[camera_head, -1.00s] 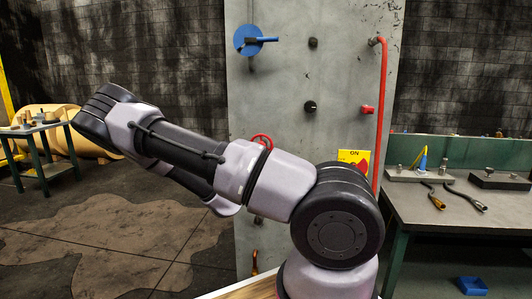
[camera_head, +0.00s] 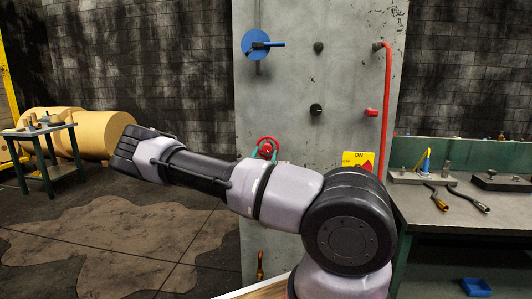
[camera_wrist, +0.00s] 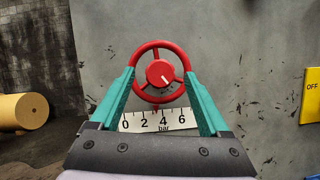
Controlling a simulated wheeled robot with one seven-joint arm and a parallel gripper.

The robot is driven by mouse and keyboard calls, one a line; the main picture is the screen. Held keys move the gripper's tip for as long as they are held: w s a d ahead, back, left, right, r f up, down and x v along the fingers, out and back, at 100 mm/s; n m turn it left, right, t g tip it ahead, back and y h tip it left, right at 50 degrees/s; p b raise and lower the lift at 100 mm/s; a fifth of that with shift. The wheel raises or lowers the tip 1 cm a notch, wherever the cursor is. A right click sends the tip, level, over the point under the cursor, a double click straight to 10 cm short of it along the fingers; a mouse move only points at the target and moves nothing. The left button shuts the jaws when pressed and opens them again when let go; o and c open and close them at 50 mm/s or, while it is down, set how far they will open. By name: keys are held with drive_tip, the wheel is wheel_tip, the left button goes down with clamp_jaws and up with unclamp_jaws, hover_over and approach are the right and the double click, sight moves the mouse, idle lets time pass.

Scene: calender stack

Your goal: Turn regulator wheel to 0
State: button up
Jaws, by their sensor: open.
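The red regulator wheel (camera_wrist: 158,48) is on the grey panel in the wrist view. Its round hub (camera_wrist: 160,73) has a white mark pointing to the lower right. Below it is a white scale (camera_wrist: 153,121) reading 0, 2, 4, 6 and "bar". My gripper (camera_wrist: 159,75) is open, its teal fingers on the left and right of the wheel, with nothing clearly held between them. Whether the fingers touch the rim I cannot tell. In the head view the wheel (camera_head: 266,141) shows above my arm, which hides most of my gripper.
A blue wheel (camera_head: 257,44), black knobs (camera_head: 317,109) and a red pipe (camera_head: 386,110) are on the panel (camera_head: 285,90). A yellow ON/OFF switch plate (camera_head: 352,158) is right of the wheel. A workbench (camera_head: 430,205) with tools stands right; a small table (camera_head: 38,128) stands left.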

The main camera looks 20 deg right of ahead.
drive_tip(key=shift+x, duration=0.95)
clamp_jaws()
drive_tip(key=shift+m, duration=0.5)
